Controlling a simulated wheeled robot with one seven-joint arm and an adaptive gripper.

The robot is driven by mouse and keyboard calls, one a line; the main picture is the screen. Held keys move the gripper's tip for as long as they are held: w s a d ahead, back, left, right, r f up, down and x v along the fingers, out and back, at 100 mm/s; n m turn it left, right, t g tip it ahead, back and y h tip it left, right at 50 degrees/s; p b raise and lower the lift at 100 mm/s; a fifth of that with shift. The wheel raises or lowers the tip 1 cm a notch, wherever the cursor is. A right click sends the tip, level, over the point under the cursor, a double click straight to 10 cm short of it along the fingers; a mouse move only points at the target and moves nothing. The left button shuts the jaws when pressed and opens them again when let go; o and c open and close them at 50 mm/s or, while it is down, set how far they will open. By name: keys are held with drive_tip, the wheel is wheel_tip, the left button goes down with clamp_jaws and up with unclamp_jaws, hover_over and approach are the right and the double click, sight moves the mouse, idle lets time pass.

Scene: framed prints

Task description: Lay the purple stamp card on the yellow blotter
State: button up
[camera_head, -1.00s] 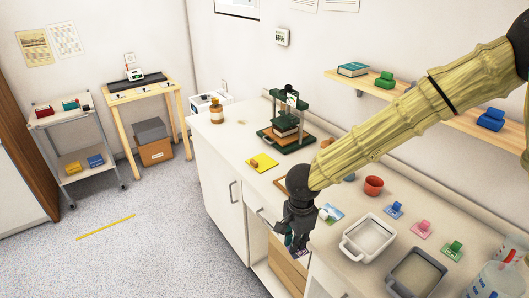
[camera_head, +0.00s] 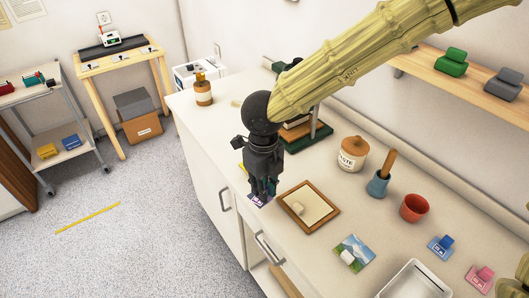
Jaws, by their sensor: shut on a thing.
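My gripper (camera_head: 262,192) points down over the front edge of the counter, shut on the purple stamp card (camera_head: 257,201). Only a small purple and white part of the card shows below the fingertips. The yellow blotter (camera_head: 242,168) lies just behind my gripper and is mostly hidden by it, with only a thin yellow sliver showing at its left. I cannot tell how high the card is above the counter.
A wood-framed tray (camera_head: 323,227) lies right of my gripper. Beyond it stand a paste jar (camera_head: 351,158), a blue pot with a wooden handle (camera_head: 379,183) and a red cup (camera_head: 414,208). A landscape card (camera_head: 354,253) lies in front. A brown bottle (camera_head: 203,90) stands far left.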

drive_tip(key=shift+w+a+r, duration=0.1)
drive_tip(key=shift+w, duration=0.2)
drive_tip(key=shift+m, duration=0.3)
drive_tip(key=w+p, duration=0.1)
drive_tip(key=w, duration=0.4)
drive_tip(key=w+f+p, duration=0.1)
drive_tip(key=w, duration=0.4)
drive_tip(key=w+d+p, duration=0.1)
drive_tip(key=w, duration=0.4)
drive_tip(key=shift+w+d+f, duration=0.1)
drive_tip(key=shift+w+f, duration=0.05)
drive_tip(key=shift+w, duration=0.15)
drive_tip(key=shift+w+f, duration=0.15)
drive_tip(key=shift+f, duration=0.1)
drive_tip(key=shift+f+p, duration=0.55)
drive_tip(key=shift+f, duration=1)
drive_tip(key=o, duration=0.7)
drive_tip(key=shift+f, duration=0.15)
drive_tip(key=shift+o, duration=0.3)
wheel_tip(320, 180, up, 12)
drive_tip(key=b, duration=0.1)
drive_tip(key=shift+r, duration=0.2)
